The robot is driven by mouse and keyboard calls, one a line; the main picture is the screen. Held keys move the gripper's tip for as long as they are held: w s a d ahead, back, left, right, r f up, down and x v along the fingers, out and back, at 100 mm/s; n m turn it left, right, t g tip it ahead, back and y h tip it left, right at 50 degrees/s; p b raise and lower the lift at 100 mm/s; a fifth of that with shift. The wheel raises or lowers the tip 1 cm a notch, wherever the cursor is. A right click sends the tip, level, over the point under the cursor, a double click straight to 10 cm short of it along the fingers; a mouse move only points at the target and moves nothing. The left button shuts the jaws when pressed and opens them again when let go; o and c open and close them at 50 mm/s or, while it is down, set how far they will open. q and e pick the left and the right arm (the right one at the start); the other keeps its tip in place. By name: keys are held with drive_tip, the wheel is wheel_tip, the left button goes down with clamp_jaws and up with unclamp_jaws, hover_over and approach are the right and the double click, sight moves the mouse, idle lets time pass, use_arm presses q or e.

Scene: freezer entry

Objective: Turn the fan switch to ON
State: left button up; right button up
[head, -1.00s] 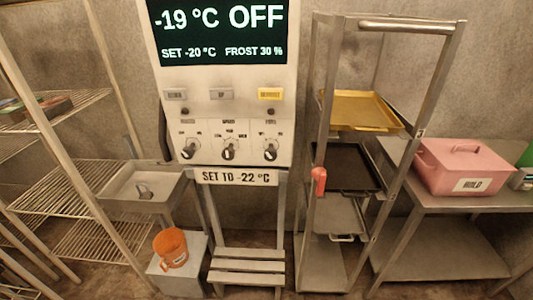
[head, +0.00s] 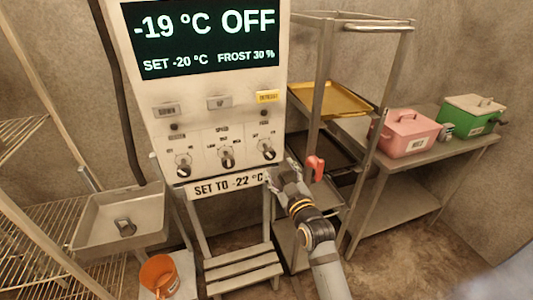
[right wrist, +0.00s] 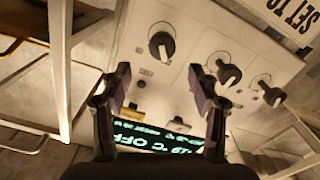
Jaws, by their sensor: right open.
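The white control panel (head: 215,110) faces me; its display (head: 205,38) reads -19 °C OFF, SET -20 °C, FROST 30 %. Three rotary knobs sit low on it: left (head: 183,170), middle (head: 227,158) and right (head: 267,150). Their labels are too small to read, so I cannot tell which is the fan switch. My right gripper (head: 280,178) is open and empty, just below and right of the right knob. In the right wrist view the panel is upside down, with the right knob (right wrist: 160,45) beyond the open fingertips (right wrist: 158,85). My left gripper is not in view.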

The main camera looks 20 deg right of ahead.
sight(270, 155)
drive_tip(key=w, duration=0.3)
drive_tip(key=w+p, duration=0.1)
drive_tip(key=w, duration=0.2)
drive_tip(key=w+p, duration=0.1)
drive_tip(key=w, duration=0.2)
drive_tip(key=shift+w+a, duration=0.3)
drive_tip(key=shift+w, duration=0.1)
drive_tip(key=c, duration=1.2)
